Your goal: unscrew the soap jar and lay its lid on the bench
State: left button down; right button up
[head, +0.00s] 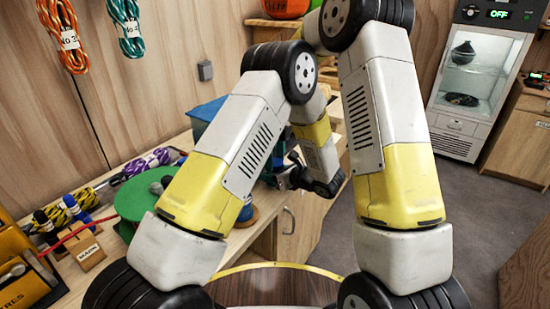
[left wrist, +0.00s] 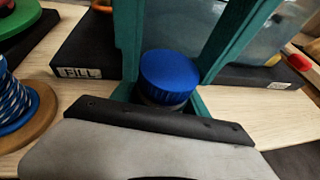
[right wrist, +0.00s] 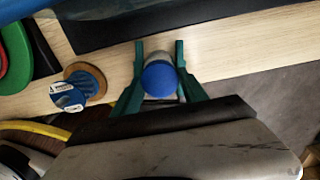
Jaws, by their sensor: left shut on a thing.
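The soap jar's blue lid (left wrist: 168,72) sits on the dark neck of the jar (left wrist: 160,98) in the left wrist view. The same blue lid (right wrist: 160,80) appears in the right wrist view, with a pale grey body (right wrist: 157,57) behind it. My left gripper (left wrist: 160,105) is shut on the jar; its grip is mostly hidden by its own housing. My right gripper (right wrist: 159,48) has teal fingers spread on either side of the lid; whether they touch it is unclear. In the head view my arms hide the jar and most of the grippers.
A blue spool on a wooden base (right wrist: 75,90) stands at the bench edge. A dark tray labelled FILL (left wrist: 85,72) lies behind the jar. Green discs (head: 140,197) and coiled ropes are on the bench's left. Bare wood (right wrist: 225,55) shows beside the right gripper.

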grip_shut()
jog(key=n, duration=0.6)
jog(key=shift+n, duration=0.4)
jog(key=n, duration=0.6)
jog(key=shift+n, duration=0.3)
jog(key=n, duration=0.4)
jog(key=shift+n, duration=0.3)
jog(key=n, duration=0.4)
jog(key=shift+r+n, duration=0.1)
jog(key=shift+n, duration=0.3)
jog(key=n, duration=0.6)
jog(key=shift+n, duration=0.4)
jog(key=n, duration=1.1)
jog(key=shift+d+n, duration=0.1)
jog(key=shift+n, duration=0.2)
jog(key=n, duration=1.2)
jog(key=shift+r+n, duration=0.1)
jog(key=shift+n, duration=0.3)
jog(key=shift+w, duration=0.1)
jog(key=shift+r, duration=0.15)
